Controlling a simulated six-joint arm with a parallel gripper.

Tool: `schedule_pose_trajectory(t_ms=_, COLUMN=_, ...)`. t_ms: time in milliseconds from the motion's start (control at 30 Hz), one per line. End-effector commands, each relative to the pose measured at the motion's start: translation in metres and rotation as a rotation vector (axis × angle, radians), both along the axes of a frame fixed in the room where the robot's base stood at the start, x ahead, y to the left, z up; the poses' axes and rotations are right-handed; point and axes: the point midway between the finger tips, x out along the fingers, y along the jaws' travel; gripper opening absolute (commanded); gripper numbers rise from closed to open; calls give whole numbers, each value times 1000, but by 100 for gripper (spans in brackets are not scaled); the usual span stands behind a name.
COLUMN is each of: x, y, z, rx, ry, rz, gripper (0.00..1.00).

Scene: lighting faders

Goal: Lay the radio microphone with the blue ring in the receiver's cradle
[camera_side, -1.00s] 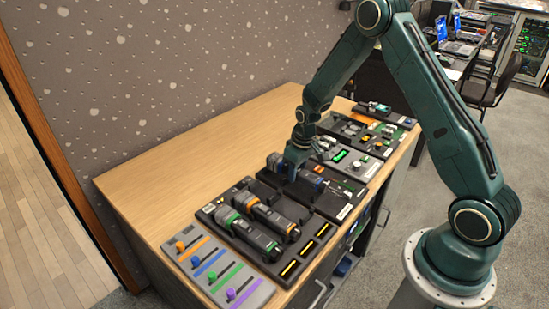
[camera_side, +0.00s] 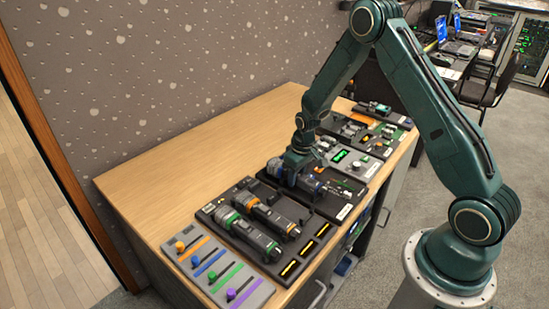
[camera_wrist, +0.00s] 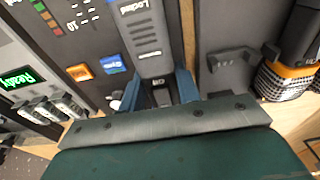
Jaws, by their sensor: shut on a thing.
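My gripper (camera_side: 293,178) is shut on a grey radio microphone (camera_side: 277,168) over the black receiver unit (camera_side: 329,209) in the side view. The microphone lies roughly level, its head to the left of the jaws and its body to the right. In the wrist view its grey body, marked "Locked" (camera_wrist: 141,28), sits between the two blue fingers of my gripper (camera_wrist: 158,84). The jaws hide its middle, and its ring is not clear. It is low at the receiver; I cannot tell whether it touches the cradle.
A charger tray (camera_side: 211,211) nearer the camera holds a green-ringed microphone (camera_side: 250,232) and an orange-ringed microphone (camera_side: 272,214). A fader panel (camera_side: 184,256) stands at the near end. A unit with a green display (camera_side: 339,156) stands beyond the receiver. The table's left part is clear.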

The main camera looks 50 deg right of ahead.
Motion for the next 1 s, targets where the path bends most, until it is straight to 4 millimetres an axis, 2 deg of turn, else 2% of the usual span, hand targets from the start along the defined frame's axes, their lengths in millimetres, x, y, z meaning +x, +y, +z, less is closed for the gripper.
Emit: schedule_pose_trajectory(t_ms=1000, x=0, y=0, z=-5, rx=0, ry=-1, rz=0, gripper=0)
